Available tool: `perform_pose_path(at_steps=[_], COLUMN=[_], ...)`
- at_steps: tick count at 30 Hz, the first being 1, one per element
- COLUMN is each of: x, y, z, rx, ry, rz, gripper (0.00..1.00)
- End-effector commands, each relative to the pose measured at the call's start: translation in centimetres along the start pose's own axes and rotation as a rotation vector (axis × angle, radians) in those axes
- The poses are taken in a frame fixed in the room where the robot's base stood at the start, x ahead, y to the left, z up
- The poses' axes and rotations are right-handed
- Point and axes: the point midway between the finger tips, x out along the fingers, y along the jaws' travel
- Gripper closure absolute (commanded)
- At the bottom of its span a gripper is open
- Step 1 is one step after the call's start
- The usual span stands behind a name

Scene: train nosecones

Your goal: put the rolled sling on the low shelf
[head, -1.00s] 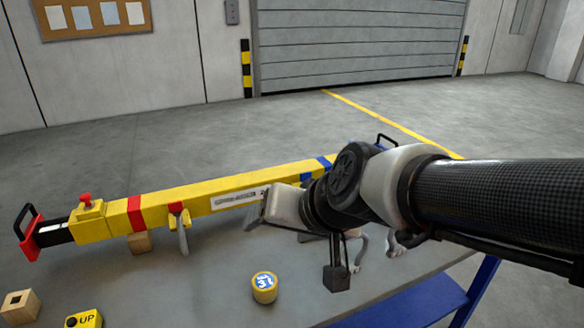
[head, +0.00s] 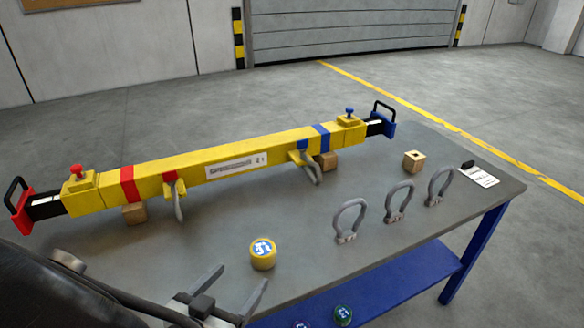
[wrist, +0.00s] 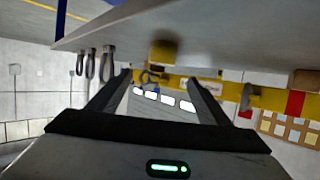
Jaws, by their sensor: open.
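The rolled sling, a short yellow roll with a blue and white top label (head: 263,253), stands on the grey tabletop near its front edge. It appears as a blurred yellow shape in the wrist view (wrist: 165,50), where the scene is upside down. My gripper (head: 243,276) is open and empty, at the lower left of the sling in the head view, its fingers pointing up the picture and apart from the sling. The blue low shelf (head: 405,283) is under the table; its left part is hidden.
A long yellow spreader beam (head: 230,168) rests on wooden blocks across the back of the grey table (head: 400,238). Several grey shackles, including one (head: 348,221), stand right of the sling.

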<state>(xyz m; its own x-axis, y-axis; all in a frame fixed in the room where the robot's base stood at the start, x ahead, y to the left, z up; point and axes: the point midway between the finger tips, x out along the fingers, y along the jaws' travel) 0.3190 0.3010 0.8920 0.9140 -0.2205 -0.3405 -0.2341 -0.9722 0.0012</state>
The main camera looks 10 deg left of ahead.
Motion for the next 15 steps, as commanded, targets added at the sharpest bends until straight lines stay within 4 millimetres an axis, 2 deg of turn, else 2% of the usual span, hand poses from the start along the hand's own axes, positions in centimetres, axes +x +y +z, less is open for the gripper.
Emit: perform_pose_path(at_steps=[3,9,15], x=[2.9,7.0,9.0], y=[0.1,0.0,0.0], z=[0.3,0.3,0.1], rx=[0.001,0.0,0.001], ry=[0.001,0.0,-0.001], rz=[0.004,0.001,0.0], gripper=[0.28,0.28,0.28])
